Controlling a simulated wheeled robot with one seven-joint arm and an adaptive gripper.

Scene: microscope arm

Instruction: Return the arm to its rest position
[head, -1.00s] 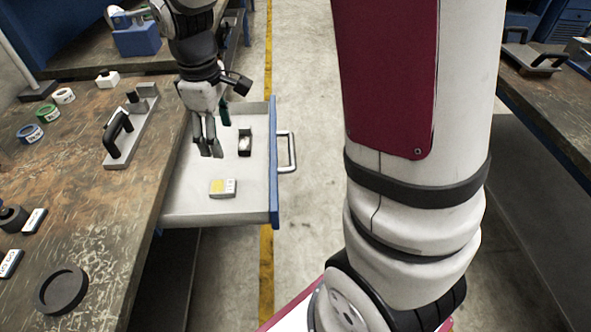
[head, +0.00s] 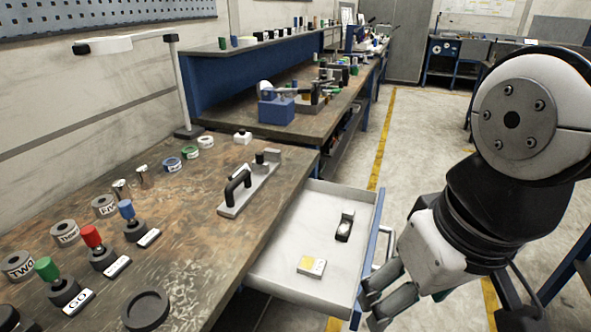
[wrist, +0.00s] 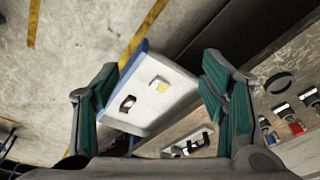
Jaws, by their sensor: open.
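My gripper (head: 378,297) is at the lower right of the head view, beside the blue front of an open drawer and apart from the workbench. It is open and holds nothing; the wrist view shows the two green-padded fingers (wrist: 160,105) spread wide with nothing between them. My arm is folded in at the right of the head view. The open drawer (head: 290,265) holds a small yellow-and-white box (head: 312,265) and a black-and-white item (head: 345,225). The drawer also shows between my fingers in the wrist view (wrist: 178,88), some distance off.
The workbench (head: 215,255) carries a black-handled metal fixture (head: 245,185), several labelled stands with coloured handles, tape rolls and a black round dish (head: 146,309). A lamp stands (head: 182,90) at the back. Open floor (head: 425,130) lies right of the benches.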

